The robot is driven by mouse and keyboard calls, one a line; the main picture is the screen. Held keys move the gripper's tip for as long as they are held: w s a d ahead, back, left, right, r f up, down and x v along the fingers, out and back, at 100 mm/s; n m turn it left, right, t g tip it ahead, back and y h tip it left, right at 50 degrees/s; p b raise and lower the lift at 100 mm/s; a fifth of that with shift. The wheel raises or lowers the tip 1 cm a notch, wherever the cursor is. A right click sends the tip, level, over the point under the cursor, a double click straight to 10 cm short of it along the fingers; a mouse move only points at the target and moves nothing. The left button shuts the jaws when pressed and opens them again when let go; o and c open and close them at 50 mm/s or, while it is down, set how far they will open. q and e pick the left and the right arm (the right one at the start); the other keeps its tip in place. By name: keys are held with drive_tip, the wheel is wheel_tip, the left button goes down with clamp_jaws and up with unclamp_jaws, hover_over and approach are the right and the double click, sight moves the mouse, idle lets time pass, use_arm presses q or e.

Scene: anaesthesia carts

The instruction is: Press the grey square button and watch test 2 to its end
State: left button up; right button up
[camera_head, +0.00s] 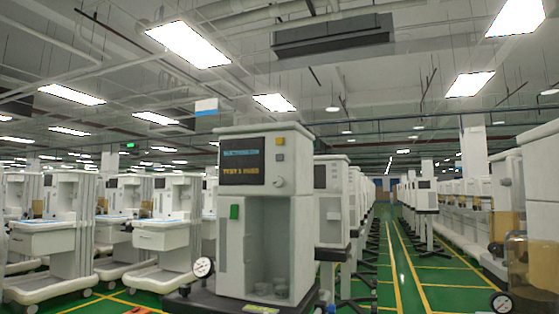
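The nearest anaesthesia cart (265,215) stands upright in the middle of the head view. Its dark screen (242,162) shows a blue line of small text and larger yellow text that seems to read "TEST 1 PASS". To the right of the screen is an orange square button (280,141). Just below it is a small grey square button (281,157). A round pale knob (279,182) sits lower down. A green block (234,211) is on the cart's front, below the screen. Neither of my grippers is in the picture, and nothing covers the buttons.
A round gauge (203,267) is at the cart's lower left. Another gauge (502,302) is at the bottom right, beside a transparent vessel. Rows of similar white carts stand left and behind. A green aisle (432,270) with yellow lines runs free on the right.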

use_arm(q)
clamp_jaws()
idle(0.4)
idle(1.2)
